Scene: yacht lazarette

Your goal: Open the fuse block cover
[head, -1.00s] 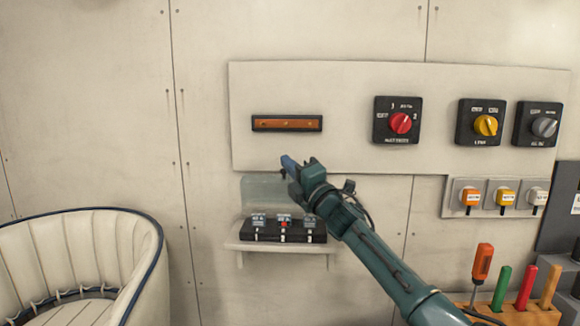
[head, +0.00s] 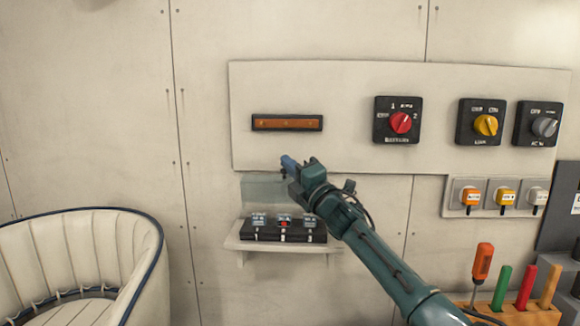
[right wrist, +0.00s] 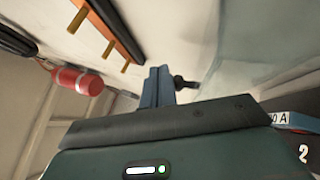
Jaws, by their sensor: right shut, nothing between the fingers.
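The fuse block (head: 283,231) is black with several labelled fuses and sits on a small white wall shelf. Its clear cover (head: 258,193) stands raised, roughly upright, behind the block, and the fuses in front of it are exposed. The cover also shows as a pale see-through sheet in the right wrist view (right wrist: 260,45). My right gripper (head: 287,163) is shut and empty near the cover's upper right edge. In the right wrist view its blue fingers (right wrist: 158,88) are together beside a small dark knob (right wrist: 184,82). I cannot tell whether they touch it. My left gripper is out of view.
A copper bus bar (head: 287,123) is on the wall panel above the gripper. Rotary switches with red (head: 401,122), yellow (head: 486,125) and grey (head: 544,127) knobs are to the right. A tool rack (head: 517,312) stands lower right, and a cream seat (head: 75,262) at left.

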